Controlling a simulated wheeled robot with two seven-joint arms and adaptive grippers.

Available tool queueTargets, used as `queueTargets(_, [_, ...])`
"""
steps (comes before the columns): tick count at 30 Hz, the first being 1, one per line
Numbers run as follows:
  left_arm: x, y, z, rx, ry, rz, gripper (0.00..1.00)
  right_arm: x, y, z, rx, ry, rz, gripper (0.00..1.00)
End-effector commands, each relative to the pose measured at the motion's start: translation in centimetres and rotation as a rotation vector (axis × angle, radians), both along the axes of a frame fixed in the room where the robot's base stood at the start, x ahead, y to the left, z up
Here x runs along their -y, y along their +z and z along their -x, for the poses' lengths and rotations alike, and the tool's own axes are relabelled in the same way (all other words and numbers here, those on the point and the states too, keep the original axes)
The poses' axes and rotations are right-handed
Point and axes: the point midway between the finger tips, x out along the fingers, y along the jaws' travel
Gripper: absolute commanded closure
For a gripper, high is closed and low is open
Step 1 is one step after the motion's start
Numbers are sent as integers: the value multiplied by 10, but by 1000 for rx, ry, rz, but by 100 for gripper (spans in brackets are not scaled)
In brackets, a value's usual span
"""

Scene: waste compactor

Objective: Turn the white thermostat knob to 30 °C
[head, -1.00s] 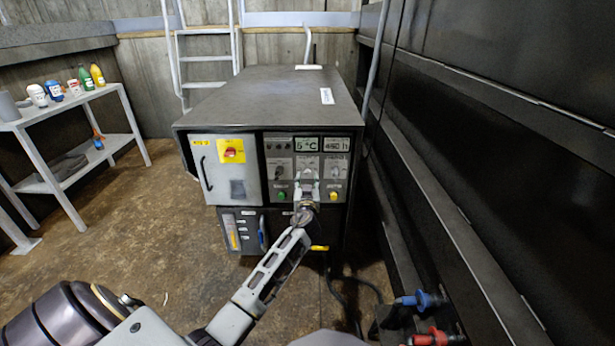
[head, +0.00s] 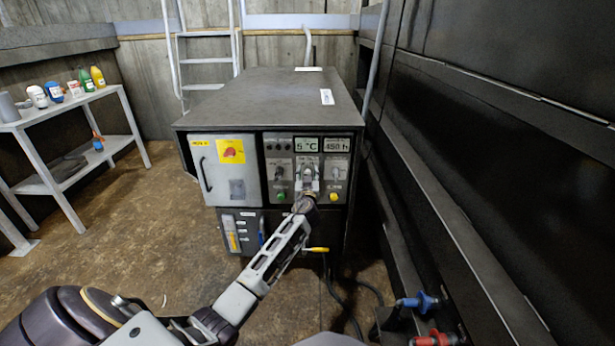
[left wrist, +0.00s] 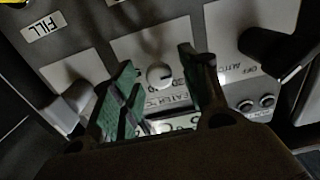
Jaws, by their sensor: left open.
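The white thermostat knob (left wrist: 159,75) shows in the left wrist view, a small round dial with a dark mark, on a light panel plate lettered "HEATER". In the head view my left gripper largely hides it. The display (head: 307,145) above reads 5 °C. My left gripper (left wrist: 158,66) is open, with its greenish finger pads on either side of the knob and visible gaps to it. In the head view the left gripper (head: 308,185) is in front of the middle of the control panel. My right gripper is not in view.
The dark cabinet (head: 268,95) also carries a 450 h display (head: 337,145), a green button (head: 281,196), a yellow button (head: 334,197) and a red-yellow switch (head: 232,151). A bottle shelf (head: 75,100) stands left. A dark wall runs along the right.

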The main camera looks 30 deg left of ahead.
Motion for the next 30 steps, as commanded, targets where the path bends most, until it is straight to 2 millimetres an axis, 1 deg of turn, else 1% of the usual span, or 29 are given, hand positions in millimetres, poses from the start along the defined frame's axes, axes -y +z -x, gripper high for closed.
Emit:
queueTargets(1, [0,0,0,0,0,0,55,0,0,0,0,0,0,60])
queueTargets(2, [0,0,0,0,0,0,58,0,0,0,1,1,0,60])
queueTargets(9, [0,0,0,0,0,0,89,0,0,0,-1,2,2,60])
queueTargets(12, [0,0,0,0,0,0,100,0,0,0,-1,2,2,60])
queueTargets(22, [0,0,0,-13,0,-21,100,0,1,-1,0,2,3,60])
queueTargets(30, [1,0,0,-64,0,-105,100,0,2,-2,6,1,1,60])
